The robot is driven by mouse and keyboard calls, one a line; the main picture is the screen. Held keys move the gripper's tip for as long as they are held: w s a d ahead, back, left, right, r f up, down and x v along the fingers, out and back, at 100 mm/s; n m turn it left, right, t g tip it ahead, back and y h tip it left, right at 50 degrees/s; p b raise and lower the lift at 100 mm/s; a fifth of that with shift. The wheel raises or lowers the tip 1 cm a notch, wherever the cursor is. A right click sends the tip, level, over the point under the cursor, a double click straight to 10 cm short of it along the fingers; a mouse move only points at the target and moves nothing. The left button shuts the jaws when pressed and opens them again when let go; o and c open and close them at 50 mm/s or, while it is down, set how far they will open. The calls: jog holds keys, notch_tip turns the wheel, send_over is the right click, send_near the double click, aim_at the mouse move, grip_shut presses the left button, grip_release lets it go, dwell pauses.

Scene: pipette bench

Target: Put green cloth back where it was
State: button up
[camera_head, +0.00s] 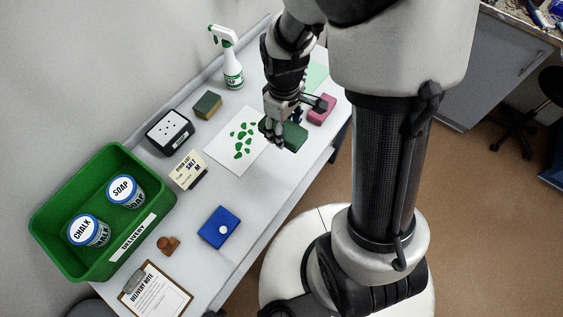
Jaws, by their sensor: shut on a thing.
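My gripper (279,138) is over the right part of the bench, shut on the green cloth (294,137), a dark green folded block. The cloth is just right of a white sheet (219,154) with several green blotches. Part of the cloth is hidden by my fingers, and I cannot tell whether it touches the bench. A pale green flat patch (317,73) lies farther back, partly hidden by my arm.
A pink block (322,107) lies close behind the cloth. A spray bottle (233,73), green-yellow sponge (207,104), black-and-white box (169,132) and small card stand (187,171) line the back. A blue block (219,228), green delivery crate (60,184) and clipboard (156,292) are toward the left.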

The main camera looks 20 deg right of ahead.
aim_at(283, 166)
notch_tip(283, 166, down, 19)
jog(key=b, duration=0.5)
jog(key=shift+f+b, duration=0.1)
jog(key=shift+b, duration=0.3)
jog(key=shift+f, duration=0.2)
jog(key=o, duration=1.1)
jog(key=shift+r, duration=0.1)
